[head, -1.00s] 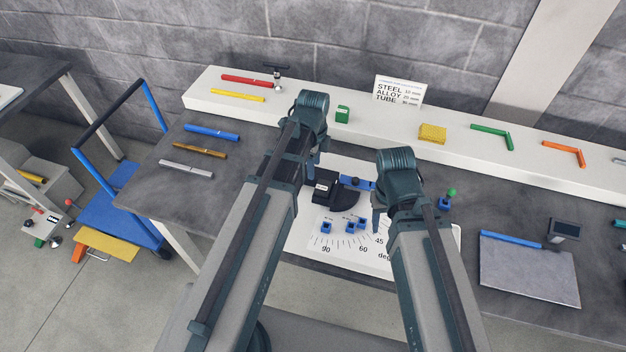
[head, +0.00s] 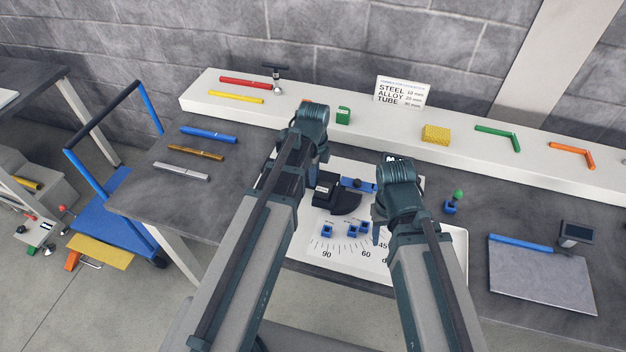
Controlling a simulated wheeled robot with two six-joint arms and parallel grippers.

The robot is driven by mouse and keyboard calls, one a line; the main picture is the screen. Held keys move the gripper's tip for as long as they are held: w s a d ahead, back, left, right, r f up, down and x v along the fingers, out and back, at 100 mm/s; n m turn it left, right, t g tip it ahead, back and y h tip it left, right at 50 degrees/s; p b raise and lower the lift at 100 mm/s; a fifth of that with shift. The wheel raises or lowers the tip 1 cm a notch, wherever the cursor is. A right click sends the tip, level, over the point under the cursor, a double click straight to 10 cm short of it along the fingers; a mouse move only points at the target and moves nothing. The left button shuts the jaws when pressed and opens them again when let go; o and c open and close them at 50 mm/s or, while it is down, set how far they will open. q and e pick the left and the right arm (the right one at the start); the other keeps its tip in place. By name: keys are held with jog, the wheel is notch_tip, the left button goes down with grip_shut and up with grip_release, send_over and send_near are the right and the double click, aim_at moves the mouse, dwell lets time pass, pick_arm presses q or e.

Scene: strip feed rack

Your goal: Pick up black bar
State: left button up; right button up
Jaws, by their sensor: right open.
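I cannot make out a loose black bar in the head view; my arms cover part of the bench. Bars on the bench at left are blue (head: 209,135), brown (head: 196,152) and silver (head: 181,171). A red bar (head: 245,82) and a yellow bar (head: 236,97) lie on the white shelf. My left gripper (head: 322,157) is over the bench beside the black bending fixture (head: 340,201); its fingers are mostly hidden. My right gripper (head: 379,220) points down right of the fixture, open, with no bar visible in it.
The white shelf (head: 460,158) runs along the wall, with bent green (head: 498,137) and orange (head: 572,153) pieces. A grey plate (head: 540,278) with a blue edge lies at right.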

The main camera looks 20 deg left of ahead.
pick_arm(q)
grip_shut()
dwell(0.6)
jog(key=shift+r, duration=0.1)
pick_arm(e)
jog(key=shift+r, duration=0.1)
dwell(0.5)
pick_arm(q)
notch_tip(320, 180, up, 10)
jog(key=p, duration=1)
pick_arm(e)
notch_tip(320, 180, up, 10)
